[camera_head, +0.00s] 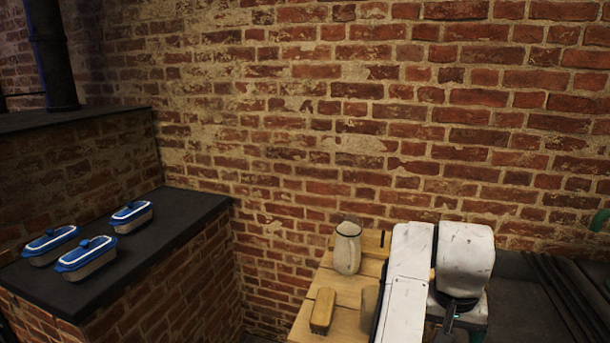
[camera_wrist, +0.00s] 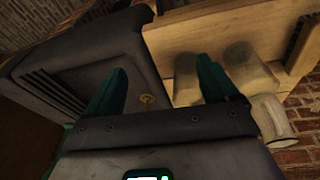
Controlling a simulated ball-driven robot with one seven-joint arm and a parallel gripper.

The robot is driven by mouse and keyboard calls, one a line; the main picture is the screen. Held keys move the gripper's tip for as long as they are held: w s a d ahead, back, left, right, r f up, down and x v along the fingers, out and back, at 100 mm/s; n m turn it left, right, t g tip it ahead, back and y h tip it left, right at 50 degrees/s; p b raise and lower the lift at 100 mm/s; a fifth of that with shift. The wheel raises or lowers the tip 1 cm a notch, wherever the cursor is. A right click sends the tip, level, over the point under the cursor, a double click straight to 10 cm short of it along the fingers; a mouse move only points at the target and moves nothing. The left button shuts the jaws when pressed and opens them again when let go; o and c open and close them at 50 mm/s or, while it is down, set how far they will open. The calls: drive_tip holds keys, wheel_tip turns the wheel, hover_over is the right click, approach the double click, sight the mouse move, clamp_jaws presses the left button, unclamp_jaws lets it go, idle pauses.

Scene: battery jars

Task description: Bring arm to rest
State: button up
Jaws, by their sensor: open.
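My gripper (camera_wrist: 160,86) shows in the wrist view with its two green fingers spread wide apart. Nothing shows held between them. Behind the fingers are a dark slotted surface and a wooden bench top. In the head view my white arm is folded at the lower right, in front of the right side of the wooden bench (camera_head: 345,288). The fingers cannot be made out there.
The jug also shows in the wrist view (camera_wrist: 272,118). Three blue-lidded containers (camera_head: 86,258) rest on a dark slab (camera_head: 185,212) at left. A brick wall (camera_head: 330,120) stands behind.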

drive_tip(key=s+d+f+n+h, duration=0.1)
drive_tip(key=s+d+f, duration=0.4)
drive_tip(key=s+f, duration=0.25)
drive_tip(key=s+d+f+n, duration=0.1)
drive_tip(key=s+d+f, duration=0.4)
drive_tip(key=s+f, duration=0.25)
drive_tip(key=s+a+f+n+y, duration=0.1)
drive_tip(key=s+a+f, duration=0.2)
drive_tip(key=s, duration=0.7)
drive_tip(key=s+a+f+n+y, duration=0.1)
drive_tip(key=s+a+f, duration=0.3)
drive_tip(key=s, duration=0.5)
drive_tip(key=shift+s+a+g+y, duration=0.4)
drive_tip(key=shift+a, duration=0.15)
